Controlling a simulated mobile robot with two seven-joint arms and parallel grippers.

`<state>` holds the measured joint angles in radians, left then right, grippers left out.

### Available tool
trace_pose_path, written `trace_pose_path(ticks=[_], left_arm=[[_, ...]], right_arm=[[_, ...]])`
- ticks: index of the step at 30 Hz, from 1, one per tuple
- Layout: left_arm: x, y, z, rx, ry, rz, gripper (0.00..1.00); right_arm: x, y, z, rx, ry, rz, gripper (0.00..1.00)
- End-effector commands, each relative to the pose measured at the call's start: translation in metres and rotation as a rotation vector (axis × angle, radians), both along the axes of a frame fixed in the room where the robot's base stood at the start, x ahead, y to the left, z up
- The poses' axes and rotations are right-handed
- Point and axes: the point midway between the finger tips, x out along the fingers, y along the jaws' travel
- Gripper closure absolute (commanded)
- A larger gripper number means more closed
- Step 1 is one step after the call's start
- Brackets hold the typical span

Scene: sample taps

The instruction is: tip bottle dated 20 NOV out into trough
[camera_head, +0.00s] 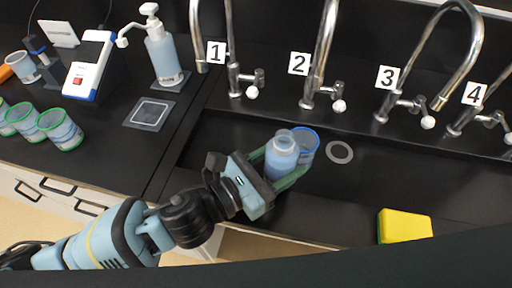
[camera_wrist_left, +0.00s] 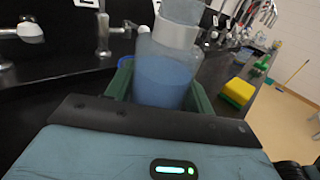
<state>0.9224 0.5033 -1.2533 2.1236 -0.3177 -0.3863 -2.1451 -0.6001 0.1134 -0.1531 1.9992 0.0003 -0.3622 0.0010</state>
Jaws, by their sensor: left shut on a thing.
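My left gripper (camera_head: 279,178) is shut on a clear bottle (camera_head: 281,158) with pale blue liquid and a narrower neck. It holds the bottle roughly upright over the near side of the black trough (camera_head: 225,142). In the left wrist view the bottle (camera_wrist_left: 163,78) stands between the green fingers, with blue liquid in its lower part and a pale band around its shoulder. No date can be read on it. A blue-rimmed clear vessel (camera_head: 309,142) shows just behind the bottle, partly hidden by it; I cannot tell whether they touch. My right gripper is not in view.
Several numbered taps line the trough's back, with tap 2 (camera_head: 318,75) behind the bottle. A grey drain ring (camera_head: 340,152) lies right of it. A yellow sponge (camera_head: 405,226) is on the near edge. Green-rimmed cups (camera_head: 60,130) and a pump bottle (camera_head: 162,58) stand left.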

Motion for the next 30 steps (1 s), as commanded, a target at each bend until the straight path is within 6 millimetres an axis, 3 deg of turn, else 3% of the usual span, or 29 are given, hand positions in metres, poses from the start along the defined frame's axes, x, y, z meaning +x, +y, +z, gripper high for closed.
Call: trace_pose_path(ticks=[5, 17, 30], left_arm=[[-0.003, -0.01, -0.011, -0.001, 0.001, -0.071, 0.8], [-0.004, -0.011, -0.011, -0.008, 0.007, -0.08, 0.8], [0.0, -0.009, -0.008, -0.087, 0.162, -0.081, 0.8]], right_arm=[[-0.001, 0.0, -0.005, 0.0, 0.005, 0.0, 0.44], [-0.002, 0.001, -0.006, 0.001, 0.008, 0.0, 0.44], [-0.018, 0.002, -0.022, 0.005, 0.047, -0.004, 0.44]])
